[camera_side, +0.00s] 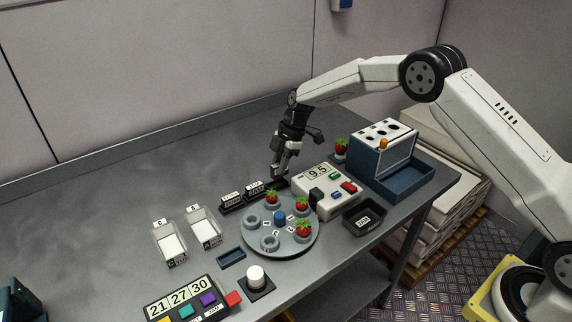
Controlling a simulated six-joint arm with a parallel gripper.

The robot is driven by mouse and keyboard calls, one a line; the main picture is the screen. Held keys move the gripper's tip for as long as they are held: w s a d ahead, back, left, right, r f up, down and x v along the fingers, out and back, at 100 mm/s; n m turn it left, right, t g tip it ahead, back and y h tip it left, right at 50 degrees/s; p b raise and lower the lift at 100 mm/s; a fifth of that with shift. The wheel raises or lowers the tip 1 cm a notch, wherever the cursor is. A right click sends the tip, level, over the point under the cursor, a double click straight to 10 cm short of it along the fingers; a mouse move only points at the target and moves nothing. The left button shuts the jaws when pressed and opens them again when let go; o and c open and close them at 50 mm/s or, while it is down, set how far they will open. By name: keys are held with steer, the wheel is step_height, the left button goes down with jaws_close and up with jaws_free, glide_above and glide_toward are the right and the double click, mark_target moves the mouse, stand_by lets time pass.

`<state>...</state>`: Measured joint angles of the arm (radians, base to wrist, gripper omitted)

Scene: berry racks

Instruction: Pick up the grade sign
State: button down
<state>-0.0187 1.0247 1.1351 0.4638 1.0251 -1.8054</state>
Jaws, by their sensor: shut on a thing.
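My gripper (279,173) points down at the right end of a dark rail (240,204) on the table. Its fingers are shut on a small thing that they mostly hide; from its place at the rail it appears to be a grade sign. I cannot tell whether it still touches the rail. Two other small black signs with white labels stand upright on the rail to the left, a left one (231,197) and a middle one (254,188). Their lettering is too small to read surely.
A grey round carousel (283,250) with several strawberries stands in front of the rail. A white scale (334,205) reading 9.5 is right of my gripper, near a blue rack box (385,160). Two white trays (170,246) stand left. The table behind the rail is clear.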

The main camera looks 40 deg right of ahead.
steer(key=s+d+r, duration=0.1)
steer(key=s+r, duration=0.7)
steer(key=s, duration=0.4)
steer(key=shift+s+d, duration=0.2)
steer(key=shift+d, duration=0.05)
steer(key=shift+a, duration=0.1)
stand_by(0.4)
